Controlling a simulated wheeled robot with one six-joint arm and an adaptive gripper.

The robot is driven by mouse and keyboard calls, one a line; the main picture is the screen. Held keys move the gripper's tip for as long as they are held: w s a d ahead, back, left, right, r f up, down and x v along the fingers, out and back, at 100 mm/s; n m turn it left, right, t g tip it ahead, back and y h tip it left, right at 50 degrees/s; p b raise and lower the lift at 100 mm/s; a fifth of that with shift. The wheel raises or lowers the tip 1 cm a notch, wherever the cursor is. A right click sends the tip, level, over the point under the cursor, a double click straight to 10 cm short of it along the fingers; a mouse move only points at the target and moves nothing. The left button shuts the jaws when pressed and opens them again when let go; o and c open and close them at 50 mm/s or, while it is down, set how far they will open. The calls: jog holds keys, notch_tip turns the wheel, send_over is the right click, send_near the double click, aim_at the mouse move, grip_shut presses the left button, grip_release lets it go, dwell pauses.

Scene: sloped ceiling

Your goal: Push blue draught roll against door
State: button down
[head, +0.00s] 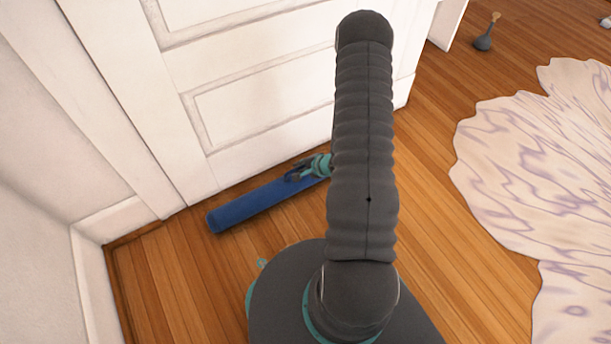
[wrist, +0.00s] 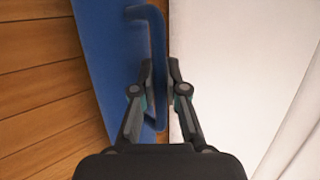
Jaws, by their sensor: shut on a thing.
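The blue draught roll (head: 255,205) lies on the wooden floor along the foot of the white door (head: 250,110), with a narrow strip of floor visible between them. Its right part is hidden behind my arm. My gripper (head: 314,168) is low at the roll, on its door side. In the wrist view, my gripper (wrist: 161,78) is shut on a blue handle-like strip on the side of the roll (wrist: 105,50). The pale door surface (wrist: 230,60) is close beside the right finger; I cannot tell whether they touch.
A white wall (head: 40,200) meets the door frame at the left. A pale patterned rug (head: 530,150) lies at the right. Bare floor (head: 440,240) lies between my base and the rug.

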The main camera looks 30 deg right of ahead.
aim_at(282, 149)
jog(key=shift+w, duration=0.1)
jog(key=shift+w+a+p, duration=0.15)
jog(key=shift+w+p, duration=0.4)
jog(key=shift+w, duration=2.35)
jog(key=shift+w, duration=0.15)
jog(key=shift+w+a, duration=0.15)
jog(key=shift+w, duration=0.95)
jog(key=shift+w+r, duration=0.1)
jog(key=shift+w, duration=0.35)
jog(key=c, duration=1.1)
grip_release()
jog(key=shift+c, duration=0.2)
